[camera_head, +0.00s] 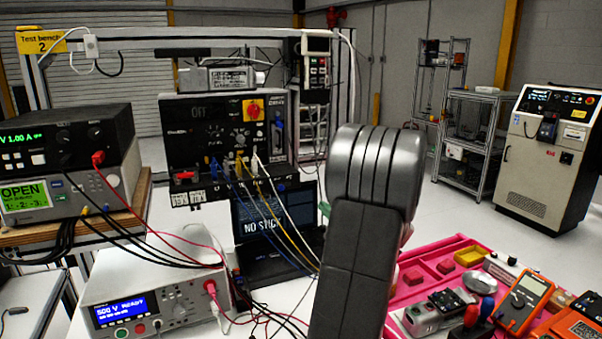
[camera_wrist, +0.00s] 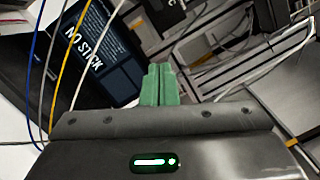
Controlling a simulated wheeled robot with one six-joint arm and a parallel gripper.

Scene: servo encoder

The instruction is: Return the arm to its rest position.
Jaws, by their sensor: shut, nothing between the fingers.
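My gripper (camera_wrist: 160,85) shows in the wrist view as two green fingers pressed together, with nothing between them. In the head view my grey arm rises in front of the bench, and most of the gripper is hidden behind it; only a small bit of green shows at the arm's left edge. In the wrist view the fingers point toward the area right of a dark laptop screen (camera_wrist: 82,55) with "NO STICK" lettering. The fingers appear to hold clear of the laptop and cables.
The laptop (camera_head: 262,215) stands behind several hanging test leads (camera_head: 268,205). A black test panel (camera_head: 215,140) is above it. A "500 V READY" instrument (camera_head: 150,300) sits at left. A pink tray (camera_head: 440,252) with tools and a multimeter (camera_head: 524,300) lies at right.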

